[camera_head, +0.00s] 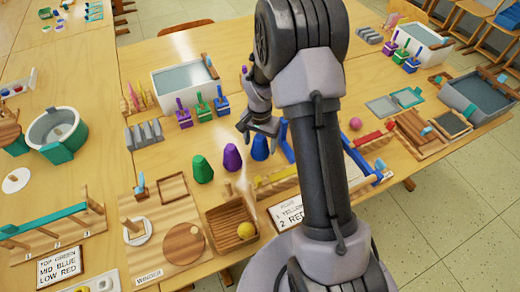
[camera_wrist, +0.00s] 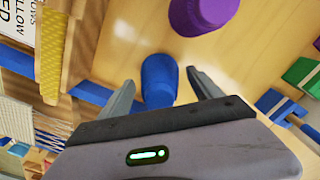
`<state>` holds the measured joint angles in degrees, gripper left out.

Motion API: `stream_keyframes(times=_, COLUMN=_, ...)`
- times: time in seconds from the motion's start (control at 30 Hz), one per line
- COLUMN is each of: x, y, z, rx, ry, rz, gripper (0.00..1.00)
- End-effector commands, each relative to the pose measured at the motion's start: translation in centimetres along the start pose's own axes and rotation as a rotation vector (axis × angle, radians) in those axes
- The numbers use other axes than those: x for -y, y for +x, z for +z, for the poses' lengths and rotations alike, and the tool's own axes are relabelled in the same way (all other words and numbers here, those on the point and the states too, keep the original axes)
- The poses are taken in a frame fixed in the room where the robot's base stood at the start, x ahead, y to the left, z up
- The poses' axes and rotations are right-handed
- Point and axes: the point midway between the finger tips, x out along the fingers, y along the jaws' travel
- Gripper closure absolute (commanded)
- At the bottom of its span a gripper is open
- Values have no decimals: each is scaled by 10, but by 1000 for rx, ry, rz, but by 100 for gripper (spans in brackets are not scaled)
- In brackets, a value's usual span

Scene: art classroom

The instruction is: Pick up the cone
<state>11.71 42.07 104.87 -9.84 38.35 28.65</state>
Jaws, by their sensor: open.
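Three cones stand in a row on the wooden table: a green cone (camera_head: 202,168), a purple cone (camera_head: 232,158) and a blue cone (camera_head: 260,149). My gripper (camera_head: 259,130) is open, above and just behind the blue cone in the head view. In the wrist view the blue cone (camera_wrist: 159,82) shows between the two open fingers of my gripper (camera_wrist: 160,75), not clamped. I cannot tell how far above it the fingers are. The purple cone (camera_wrist: 200,12) is beyond the fingertips at the top. The green cone does not show in the wrist view.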

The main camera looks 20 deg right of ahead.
Motion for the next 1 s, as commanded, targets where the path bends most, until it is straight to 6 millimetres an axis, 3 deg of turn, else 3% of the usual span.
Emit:
stream_keyframes(times=0.07, x=0, y=-2, z=0, rx=0, ry=0, rz=0, gripper=28)
stream_keyframes(times=0.43, x=0, y=-2, z=0, rx=0, ry=0, rz=0, gripper=99)
stream_keyframes(times=0.67, x=0, y=-6, z=0, rx=-1, ry=-1, rz=0, gripper=99)
stream_keyframes(times=1.0, x=0, y=-90, z=0, rx=-2, ry=-1, rz=-2, gripper=99)
